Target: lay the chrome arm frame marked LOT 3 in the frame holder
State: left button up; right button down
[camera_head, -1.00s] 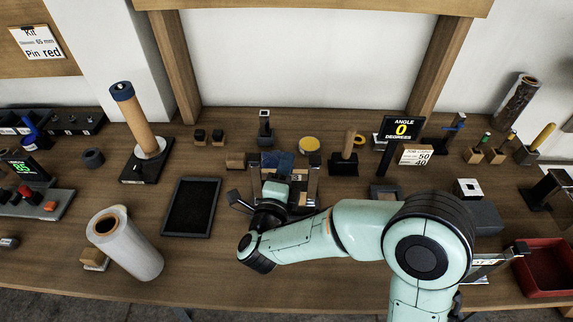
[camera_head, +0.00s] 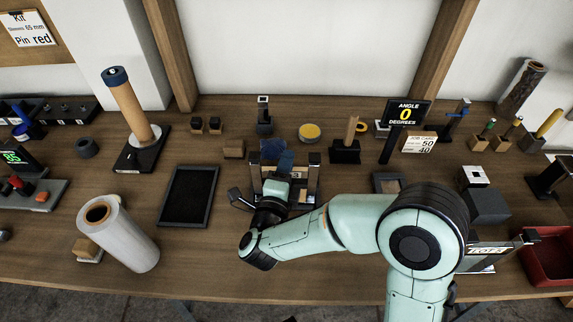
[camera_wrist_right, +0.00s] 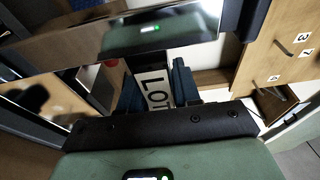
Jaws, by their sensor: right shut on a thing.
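My right gripper (camera_head: 277,182) is over the middle of the bench, shut on a chrome piece (camera_head: 313,182) with upright bars and dark ends. The arm hides much of it, and its label cannot be read in the head view. In the right wrist view, shiny chrome (camera_wrist_right: 150,32) crosses close in front of the gripper. A white tag (camera_wrist_right: 155,88) reading "LOT" shows beyond, its number hidden. Another chrome frame with a LOT label (camera_head: 487,251) is at the right front, partly behind my arm; its number is unclear. I cannot tell which fixture is the frame holder. My left gripper is out of view.
A black tray (camera_head: 190,197) lies left of the gripper. A clear-wrapped roll (camera_head: 125,238) stands at the left front. A grey block (camera_head: 487,207) and a red bin (camera_head: 546,262) are at right. An angle display (camera_head: 407,113) reads 0 degrees.

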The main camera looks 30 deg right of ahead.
jog(key=shift+r, duration=0.1)
jog(key=c, duration=0.7)
grip_release()
jog(key=v, duration=1.3)
jog(key=shift+s+a, duration=0.15)
jog(key=shift+s, duration=0.05)
